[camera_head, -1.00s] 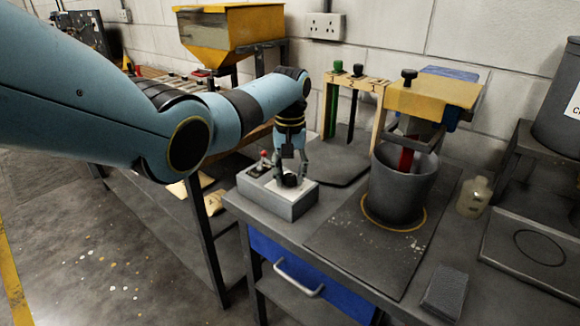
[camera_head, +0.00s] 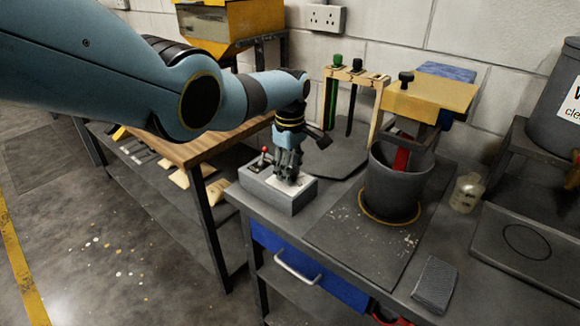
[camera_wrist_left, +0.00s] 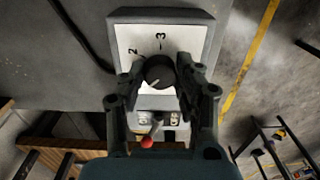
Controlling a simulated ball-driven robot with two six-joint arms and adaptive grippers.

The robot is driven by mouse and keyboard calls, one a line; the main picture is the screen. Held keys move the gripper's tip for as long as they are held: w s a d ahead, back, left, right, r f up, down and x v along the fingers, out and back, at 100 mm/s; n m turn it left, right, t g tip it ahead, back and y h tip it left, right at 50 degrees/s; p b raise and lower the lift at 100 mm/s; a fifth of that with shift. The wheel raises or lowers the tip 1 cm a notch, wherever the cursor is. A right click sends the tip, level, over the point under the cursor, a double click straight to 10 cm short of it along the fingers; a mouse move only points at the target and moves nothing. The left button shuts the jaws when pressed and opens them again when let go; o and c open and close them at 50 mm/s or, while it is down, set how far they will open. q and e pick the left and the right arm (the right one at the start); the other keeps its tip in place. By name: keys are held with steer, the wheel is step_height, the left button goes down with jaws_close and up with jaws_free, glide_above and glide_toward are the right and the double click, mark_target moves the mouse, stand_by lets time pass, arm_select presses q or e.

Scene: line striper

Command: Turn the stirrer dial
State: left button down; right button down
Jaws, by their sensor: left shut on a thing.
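The stirrer dial (camera_wrist_left: 160,72) is a round black knob with a pale pointer line, on the white face of a grey control box (camera_head: 292,202). Printed numbers, among them a 3, show on the face beyond the dial. In the left wrist view my left gripper (camera_wrist_left: 161,70) has a finger on each side of the dial and is shut on it. In the head view my left gripper (camera_head: 289,178) points down at the box top and hides the dial. A red-knobbed lever (camera_wrist_left: 147,142) stands on the same box, beside the dial. My right gripper is not in view.
A dark grey bucket (camera_head: 395,185) stands on the bench under a yellow-topped stirrer head (camera_head: 435,97). A wooden rack (camera_head: 357,76) with paddles stands behind the box. A small bottle (camera_head: 467,193) and grey block (camera_head: 436,284) are to the right.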

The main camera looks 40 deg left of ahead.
arm_select(q)
steer(key=n, duration=0.4)
steer(key=shift+n+p, duration=0.3)
steer(key=shift+n, duration=2.3)
steer(key=c, duration=0.9)
jaws_free()
steer(key=shift+c, duration=0.2)
steer(key=shift+r, duration=0.1)
step_height(320, 180, up, 12)
steer(key=shift+f, duration=0.2)
